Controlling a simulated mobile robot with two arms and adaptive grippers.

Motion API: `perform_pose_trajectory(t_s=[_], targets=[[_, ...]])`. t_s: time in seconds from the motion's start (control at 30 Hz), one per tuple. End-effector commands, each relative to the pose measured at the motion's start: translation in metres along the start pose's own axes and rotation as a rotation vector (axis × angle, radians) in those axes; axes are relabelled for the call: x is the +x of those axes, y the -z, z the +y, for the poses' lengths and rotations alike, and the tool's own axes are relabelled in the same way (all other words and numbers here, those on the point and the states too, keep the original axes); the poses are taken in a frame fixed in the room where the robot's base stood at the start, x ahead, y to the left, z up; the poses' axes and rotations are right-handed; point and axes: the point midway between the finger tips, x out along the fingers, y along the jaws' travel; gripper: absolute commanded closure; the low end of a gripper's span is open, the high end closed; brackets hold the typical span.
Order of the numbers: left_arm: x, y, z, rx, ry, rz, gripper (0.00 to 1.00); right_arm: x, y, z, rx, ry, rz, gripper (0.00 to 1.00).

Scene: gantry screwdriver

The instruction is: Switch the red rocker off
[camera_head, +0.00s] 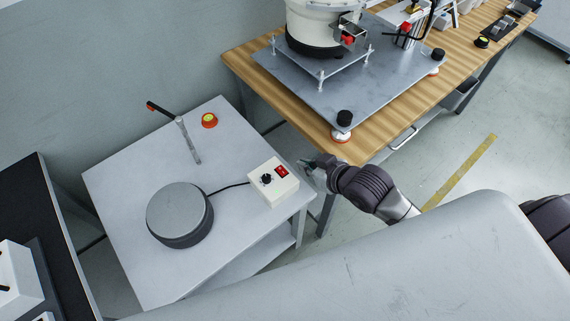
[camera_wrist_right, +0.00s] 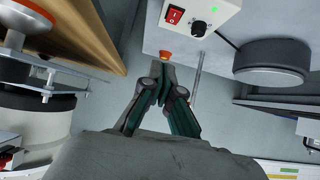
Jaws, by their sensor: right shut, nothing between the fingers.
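The red rocker (camera_head: 282,171) sits on the top face of a small white control box (camera_head: 264,196), beside a black knob (camera_head: 266,179). The rocker (camera_wrist_right: 174,15) and the box (camera_wrist_right: 211,30) also show at the top of the right wrist view. Which way the rocker is tipped is too small to tell. My right gripper (camera_head: 308,167) is just right of the box, apart from it. In the right wrist view its fingers (camera_wrist_right: 163,71) come together with nothing between them, pointing towards the table side below the box. My left gripper is not in view.
The box stands near the right corner of a grey table (camera_head: 125,185). A cable joins it to a round dark-sided disc (camera_head: 178,212). A metal post (camera_head: 188,142) and a red-yellow button (camera_head: 209,120) stand farther back. A wooden bench (camera_head: 378,135) with a metal plate lies beyond my gripper.

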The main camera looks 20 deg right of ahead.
Motion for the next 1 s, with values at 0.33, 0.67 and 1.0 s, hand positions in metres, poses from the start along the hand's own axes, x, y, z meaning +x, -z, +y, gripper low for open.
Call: perform_pose_trajectory(t_s=[0.33, 0.67, 1.0], targets=[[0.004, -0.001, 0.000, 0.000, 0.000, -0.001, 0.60, 0.050, 0.000, 0.000, 0.002, -0.001, 0.001, 1.00], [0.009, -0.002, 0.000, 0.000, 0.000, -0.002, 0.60, 0.111, -0.012, 0.000, 0.001, 0.000, -0.004, 1.00], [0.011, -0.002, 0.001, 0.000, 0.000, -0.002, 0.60, 0.128, -0.029, 0.000, 0.000, 0.001, 0.000, 1.00]])
